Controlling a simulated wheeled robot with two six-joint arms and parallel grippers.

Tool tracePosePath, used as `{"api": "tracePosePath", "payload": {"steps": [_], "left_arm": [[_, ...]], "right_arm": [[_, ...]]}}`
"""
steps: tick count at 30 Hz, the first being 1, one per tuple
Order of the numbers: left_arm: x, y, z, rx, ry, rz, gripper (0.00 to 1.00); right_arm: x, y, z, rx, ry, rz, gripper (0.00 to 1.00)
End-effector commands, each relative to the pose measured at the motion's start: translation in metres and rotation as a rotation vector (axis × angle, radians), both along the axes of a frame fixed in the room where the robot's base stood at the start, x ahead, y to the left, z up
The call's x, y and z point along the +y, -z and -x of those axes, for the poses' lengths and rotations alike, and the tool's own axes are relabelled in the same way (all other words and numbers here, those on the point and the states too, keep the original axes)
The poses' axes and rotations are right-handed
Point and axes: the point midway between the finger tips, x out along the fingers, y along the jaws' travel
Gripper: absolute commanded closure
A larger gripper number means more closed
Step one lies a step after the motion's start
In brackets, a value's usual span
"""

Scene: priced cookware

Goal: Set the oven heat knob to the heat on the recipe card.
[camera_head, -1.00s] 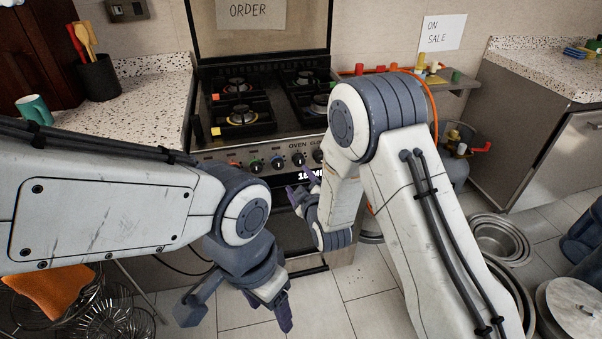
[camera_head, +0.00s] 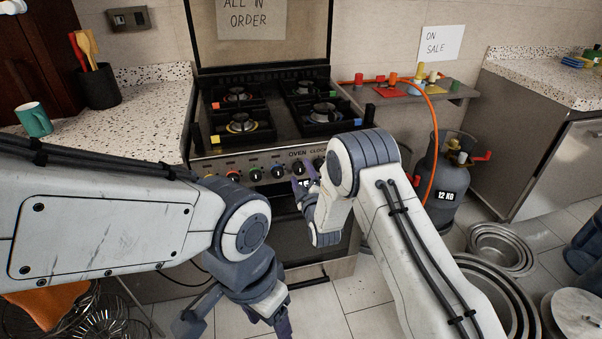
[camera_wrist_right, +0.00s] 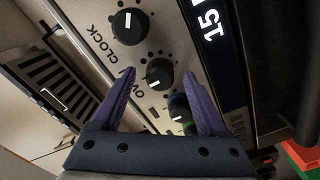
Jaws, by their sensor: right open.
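The oven knob (camera_head: 299,168), black with a white mark, is on the stove's front panel under the word OVEN. In the right wrist view the oven knob (camera_wrist_right: 160,74) lies between my right gripper's fingertips (camera_wrist_right: 158,76), with its white mark toward the lower left and dots around it. I cannot tell whether the fingers touch it. In the head view my right gripper (camera_head: 304,181) is open just in front of the panel. My left gripper (camera_head: 278,318) hangs low in front of the oven; its opening is unclear. I see no recipe card I can identify.
The clock knob (camera_wrist_right: 129,27) sits close beside the oven knob, and several coloured-ring knobs (camera_head: 255,174) line the panel. A lit display (camera_wrist_right: 210,25) reads 15, partly cut off. A gas cylinder (camera_head: 440,180) and metal pots (camera_head: 500,250) stand at the right.

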Motion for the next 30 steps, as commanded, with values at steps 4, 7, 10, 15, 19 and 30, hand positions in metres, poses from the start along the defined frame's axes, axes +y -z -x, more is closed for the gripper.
{"api": "tracePosePath", "payload": {"steps": [4,7,10,15,19,30], "left_arm": [[0.0,-0.0001,0.0,0.0,0.0,0.0,0.36],[0.0,-0.0001,0.0,0.0,0.0,0.0,0.36],[0.0,-0.0001,0.0,0.0,0.0,0.0,0.36],[0.0,-0.0001,0.0,0.0,0.0,0.0,0.36],[0.0,-0.0001,0.0,0.0,0.0,0.0,0.36],[0.0,0.006,0.0,0.0,0.0,0.0,0.36]], "right_arm": [[0.0017,0.0004,-0.0073,0.001,-0.001,0.0,0.23],[0.0021,0.0002,-0.0084,0.001,-0.001,0.0,0.23],[0.002,0.0002,-0.0082,0.001,-0.001,0.0,0.23],[0.0021,0.0002,-0.008,0.001,-0.001,0.0,0.62],[0.0021,0.0002,-0.0079,0.001,-0.001,0.0,1.0],[0.0023,0.0013,-0.0079,0.015,-0.001,-0.06,1.0]]}}
